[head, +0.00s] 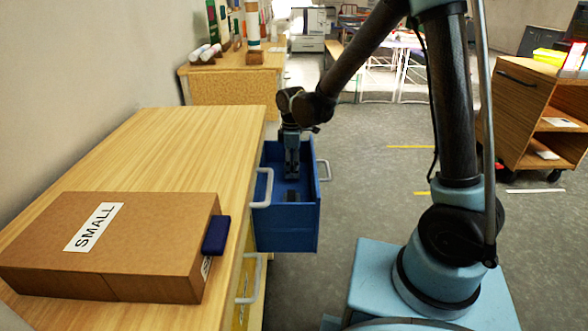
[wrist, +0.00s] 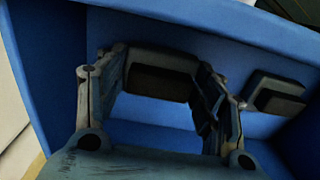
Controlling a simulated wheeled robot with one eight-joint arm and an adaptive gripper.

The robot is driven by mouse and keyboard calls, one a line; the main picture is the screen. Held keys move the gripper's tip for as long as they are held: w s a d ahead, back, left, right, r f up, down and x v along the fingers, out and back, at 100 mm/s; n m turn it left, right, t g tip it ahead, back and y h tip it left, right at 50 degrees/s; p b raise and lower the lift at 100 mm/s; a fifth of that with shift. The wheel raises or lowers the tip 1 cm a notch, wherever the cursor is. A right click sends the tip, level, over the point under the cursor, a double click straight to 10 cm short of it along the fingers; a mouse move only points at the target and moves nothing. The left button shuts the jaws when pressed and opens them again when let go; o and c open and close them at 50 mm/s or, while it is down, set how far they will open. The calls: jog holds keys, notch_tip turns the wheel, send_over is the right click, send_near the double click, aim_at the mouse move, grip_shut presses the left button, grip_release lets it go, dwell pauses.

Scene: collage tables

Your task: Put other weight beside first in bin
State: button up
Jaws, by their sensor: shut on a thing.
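The blue bin (head: 285,229) stands beside the wooden table's right side, with its open top facing up. My gripper (head: 291,172) points down inside it. In the wrist view my gripper (wrist: 168,84) is shut on a dark block-shaped weight (wrist: 160,80), held between its two fingers. A second similar dark weight (wrist: 275,97) lies on the blue floor to the right, apart from the held one and just outside the right finger. In the head view one dark weight (head: 291,195) shows in the bin; I cannot tell which of the two it is.
A cardboard box (head: 130,240) labelled SMALL lies on the wooden table (head: 170,140), with a dark blue block (head: 216,236) at its right edge. Pale handles (head: 263,188) stick out near the bin. A wooden cart (head: 515,110) stands at right.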

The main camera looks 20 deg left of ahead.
jog(key=shift+f, duration=0.5)
jog(key=shift+f, duration=0.1)
jog(key=o, duration=1.5)
